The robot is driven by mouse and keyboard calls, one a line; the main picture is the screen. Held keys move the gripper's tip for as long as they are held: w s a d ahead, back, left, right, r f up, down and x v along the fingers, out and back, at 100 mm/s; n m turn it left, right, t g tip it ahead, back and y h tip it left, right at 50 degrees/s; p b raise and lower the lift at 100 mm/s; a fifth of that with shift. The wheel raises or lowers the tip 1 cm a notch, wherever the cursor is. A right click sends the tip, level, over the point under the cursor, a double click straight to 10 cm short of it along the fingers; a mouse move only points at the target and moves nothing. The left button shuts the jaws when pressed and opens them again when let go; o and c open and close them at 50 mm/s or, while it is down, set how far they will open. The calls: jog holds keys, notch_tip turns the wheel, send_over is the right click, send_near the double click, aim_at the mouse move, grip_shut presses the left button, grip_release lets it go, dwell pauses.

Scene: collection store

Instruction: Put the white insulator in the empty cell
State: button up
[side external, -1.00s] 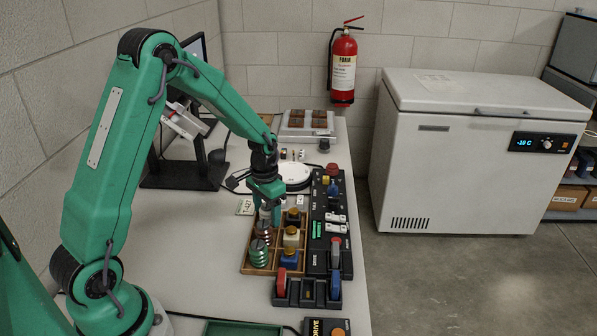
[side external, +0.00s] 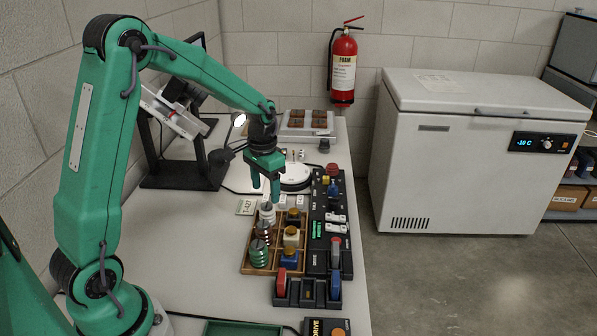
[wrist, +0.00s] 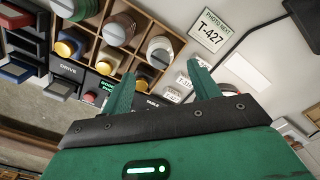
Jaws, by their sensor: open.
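The white insulator (side external: 267,212) stands in the far-left cell of the wooden divided tray (side external: 247,269). It also shows in the wrist view as a pale round top (wrist: 161,48) inside a cell. My gripper (side external: 266,193) is open and empty, just above the white insulator and apart from it. In the wrist view my open gripper (wrist: 159,68) has its two fingers spread. A brown insulator (side external: 263,232) and a green insulator (side external: 259,255) stand in the cells nearer the camera in the same column.
Gold-capped pieces, including a cream one (side external: 291,236), fill the tray's right column. A black panel (side external: 318,258) with switches lies right of the tray. A T-427 card (side external: 246,207) and a white round device (side external: 294,173) lie beyond. The table's left side is clear.

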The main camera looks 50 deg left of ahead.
aim_at(267, 205)
jog(key=shift+r, duration=2.35)
jog(key=s+d+r+t, duration=0.2)
jog(key=s+d+r, duration=0.3)
jog(key=s, duration=0.4)
jog(key=s+d+r+t, duration=0.3)
jog(key=s+d+r, duration=0.2)
jog(key=s, duration=0.5)
jog(key=shift+s+d+r+t, duration=0.2)
jog(key=shift+s+t, duration=0.05)
jog(key=shift+t, duration=0.05)
